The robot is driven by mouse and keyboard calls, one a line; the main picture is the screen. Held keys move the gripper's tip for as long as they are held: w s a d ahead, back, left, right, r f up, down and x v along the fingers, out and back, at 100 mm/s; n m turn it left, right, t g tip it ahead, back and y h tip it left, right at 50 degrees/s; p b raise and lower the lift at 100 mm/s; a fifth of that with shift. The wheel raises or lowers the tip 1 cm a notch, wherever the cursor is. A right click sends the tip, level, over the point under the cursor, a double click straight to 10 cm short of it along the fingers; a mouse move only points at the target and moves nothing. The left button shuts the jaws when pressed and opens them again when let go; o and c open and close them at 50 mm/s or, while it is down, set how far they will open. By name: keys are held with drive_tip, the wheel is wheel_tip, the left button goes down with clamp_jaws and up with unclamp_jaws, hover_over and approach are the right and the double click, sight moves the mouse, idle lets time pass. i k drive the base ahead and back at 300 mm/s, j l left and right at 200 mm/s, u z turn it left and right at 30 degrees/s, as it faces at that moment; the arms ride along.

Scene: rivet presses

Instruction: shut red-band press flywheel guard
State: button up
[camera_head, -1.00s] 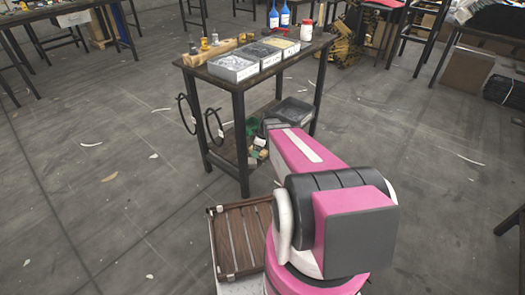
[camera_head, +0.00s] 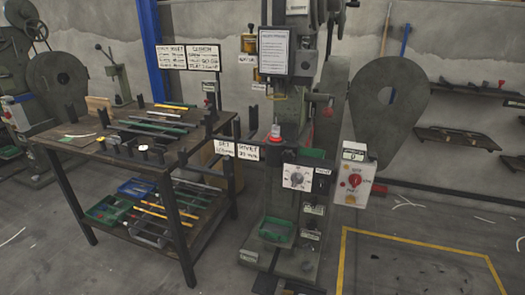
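A grey-green rivet press (camera_head: 297,120) stands in the middle of the view. A large dark teardrop-shaped plate with a round hole, which looks like a flywheel guard (camera_head: 392,120), stands out to its right, apart from the press column. A second press (camera_head: 15,75) is cut off at the left edge, with a similar dark round plate (camera_head: 66,85) beside it. I cannot make out a clear red band on either press. The top of the middle press is cut off by the frame. My gripper is not in view.
A work table (camera_head: 60,130) with rods and tools stands left of the middle press, with bins on its lower shelf. A control box (camera_head: 354,178) with a red knob hangs at the press's right. A wall shelf (camera_head: 470,82) is behind.

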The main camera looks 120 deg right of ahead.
sight(384, 129)
drive_tip(key=z, duration=4.95)
